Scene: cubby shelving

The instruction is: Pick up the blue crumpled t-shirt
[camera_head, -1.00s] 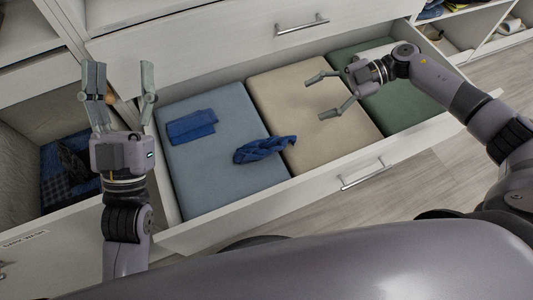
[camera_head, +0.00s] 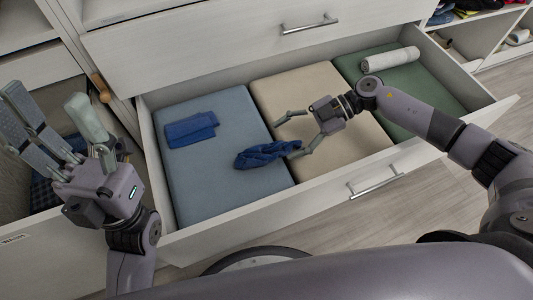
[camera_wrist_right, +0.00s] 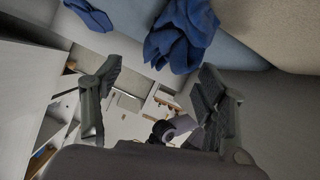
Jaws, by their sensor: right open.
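The blue crumpled t-shirt (camera_head: 262,155) lies in the open drawer, across the line between the blue and beige pads. In the right wrist view the t-shirt (camera_wrist_right: 182,38) shows just past the fingertips, between the two fingers' lines. My right gripper (camera_head: 292,135) is open and empty over the beige pad, with its nearer fingertip close to the shirt's right end. I cannot tell whether that fingertip touches it. My left gripper (camera_head: 45,97) is open and empty at the far left, away from the shirt.
A folded blue cloth (camera_head: 190,130) lies on the blue pad (camera_head: 210,190), behind and left of the shirt. A rolled white towel (camera_head: 390,60) lies on the green pad (camera_head: 428,88). The drawer's front wall (camera_head: 330,192) and the closed drawer above (camera_head: 230,35) bound the space.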

